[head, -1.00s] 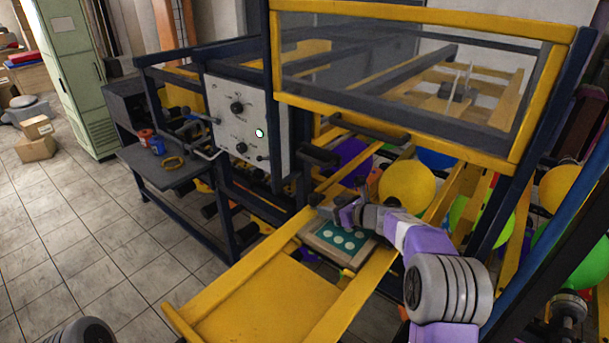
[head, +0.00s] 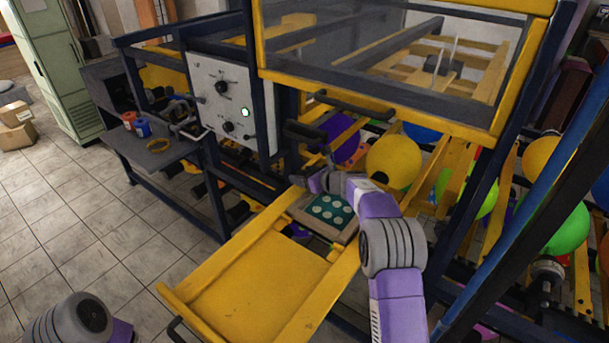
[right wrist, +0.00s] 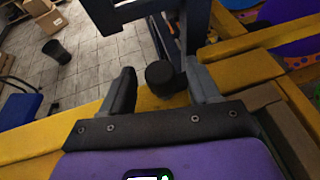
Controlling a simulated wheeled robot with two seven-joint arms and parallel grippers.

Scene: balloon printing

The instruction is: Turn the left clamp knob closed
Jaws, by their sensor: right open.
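A black round knob (right wrist: 163,77) stands between the two fingers of my right gripper (right wrist: 162,88) in the right wrist view. The fingers are apart, and a gap shows between the knob and the left finger; the knob lies closer to the right finger, and I cannot tell if they touch. In the head view my right gripper (head: 318,181) is at the far left corner of the plate with the green pad (head: 330,210), by the yellow frame rail. The knob cannot be made out there. My left gripper is out of view; only part of my left arm shows at the lower left.
A yellow tray (head: 250,285) lies in front of the pad. A white control panel (head: 228,95) stands behind to the left, beside a side table (head: 160,160) with small cups. A yellow-framed screen (head: 385,55) hangs above. Balloons (head: 394,162) sit behind my right arm.

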